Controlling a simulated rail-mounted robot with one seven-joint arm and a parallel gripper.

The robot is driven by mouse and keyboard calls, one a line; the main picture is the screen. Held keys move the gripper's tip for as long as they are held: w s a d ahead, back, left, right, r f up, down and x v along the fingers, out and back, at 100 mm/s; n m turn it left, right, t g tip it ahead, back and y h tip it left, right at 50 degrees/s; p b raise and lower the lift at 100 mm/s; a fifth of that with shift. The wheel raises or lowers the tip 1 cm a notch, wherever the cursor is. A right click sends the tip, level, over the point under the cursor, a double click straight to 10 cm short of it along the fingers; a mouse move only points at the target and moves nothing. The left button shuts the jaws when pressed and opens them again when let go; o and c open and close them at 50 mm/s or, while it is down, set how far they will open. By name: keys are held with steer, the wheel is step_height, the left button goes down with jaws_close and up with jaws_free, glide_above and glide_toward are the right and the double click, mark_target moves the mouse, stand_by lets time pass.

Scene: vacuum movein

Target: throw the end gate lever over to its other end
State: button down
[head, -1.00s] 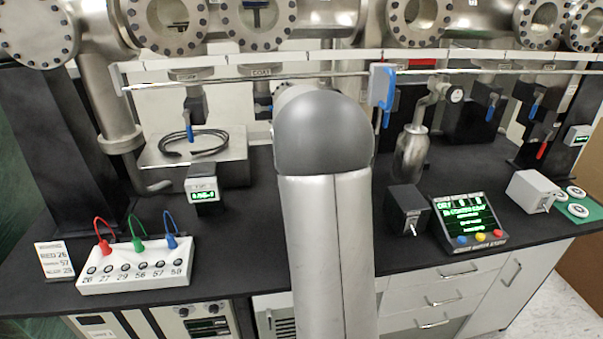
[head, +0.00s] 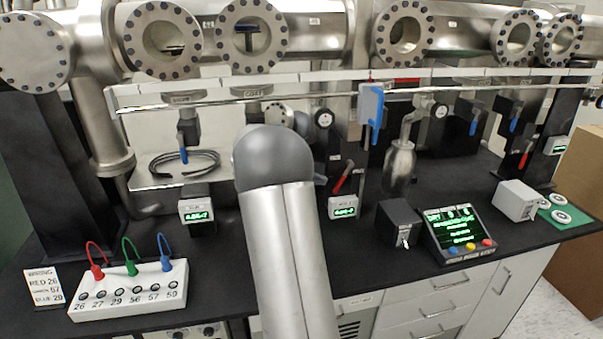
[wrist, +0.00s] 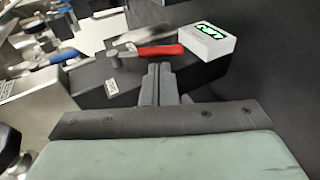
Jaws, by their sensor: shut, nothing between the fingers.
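A red-handled lever (head: 343,178) sits on a black block behind the middle of the bench in the head view, its handle slanting up to the right. It also shows in the wrist view (wrist: 152,51), where it lies across the picture on a black block with a small tag (wrist: 112,87) too small to read. I cannot tell whether this is the end gate lever. My gripper (wrist: 160,68) is shut and empty, its fingertips close to the handle's near side; whether they touch it is unclear. In the head view my arm hides the gripper.
A small green-lit display (head: 343,208) stands beside the red lever. Another red lever (head: 525,158) and several blue levers hang along the flanged pipes. A long rail (head: 230,97) crosses above the bench. A wiring box (head: 130,290) and a control panel (head: 461,228) stand in front.

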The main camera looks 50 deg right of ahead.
mark_target(342, 177)
steer(key=shift+p+x, duration=0.5)
steer(key=shift+x, duration=1.65)
steer(key=shift+f+b, duration=0.15)
steer(key=shift+b, duration=0.15)
